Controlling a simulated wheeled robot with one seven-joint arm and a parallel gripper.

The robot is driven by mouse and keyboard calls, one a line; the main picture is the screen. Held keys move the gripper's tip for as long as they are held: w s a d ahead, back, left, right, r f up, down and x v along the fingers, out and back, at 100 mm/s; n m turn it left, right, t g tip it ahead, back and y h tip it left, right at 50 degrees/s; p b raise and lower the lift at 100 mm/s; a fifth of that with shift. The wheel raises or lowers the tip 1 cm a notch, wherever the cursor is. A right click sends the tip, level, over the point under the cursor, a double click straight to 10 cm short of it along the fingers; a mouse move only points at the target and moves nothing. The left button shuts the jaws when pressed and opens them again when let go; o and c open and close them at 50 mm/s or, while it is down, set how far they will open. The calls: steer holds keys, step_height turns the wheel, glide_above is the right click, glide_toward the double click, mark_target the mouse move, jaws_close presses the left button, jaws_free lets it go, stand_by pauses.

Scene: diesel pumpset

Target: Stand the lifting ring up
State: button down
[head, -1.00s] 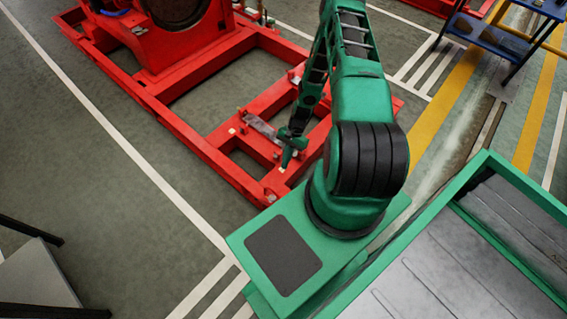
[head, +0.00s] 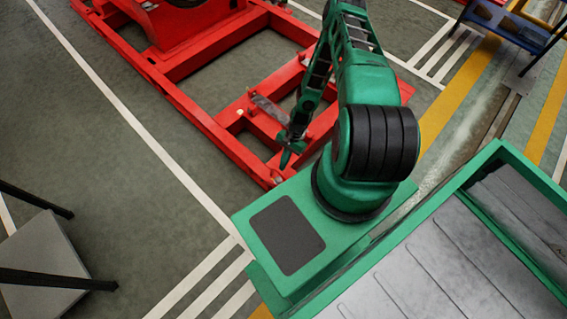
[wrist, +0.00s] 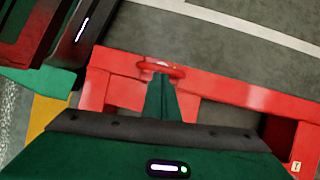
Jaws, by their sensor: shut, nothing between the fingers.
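The lifting ring (wrist: 176,69) is red and shows as a flattened loop on the red base frame (wrist: 220,88) in the wrist view. It appears to lie low or tilted; its exact angle is hard to tell. My gripper (wrist: 160,78) is green, shut and empty, with its fingertips overlapping the ring's middle in the picture. Whether they touch it cannot be told. In the head view my gripper (head: 286,163) hangs over the near end of the red base frame (head: 215,130), and the ring is too small to make out there clearly.
A blue trolley (head: 508,28) stands at the upper right. A grey table (head: 42,262) stands at the lower left. Open floor (head: 95,150) lies left of the frame.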

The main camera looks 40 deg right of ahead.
steer(key=shift+s+a, duration=0.25)
steer(key=shift+a, duration=0.75)
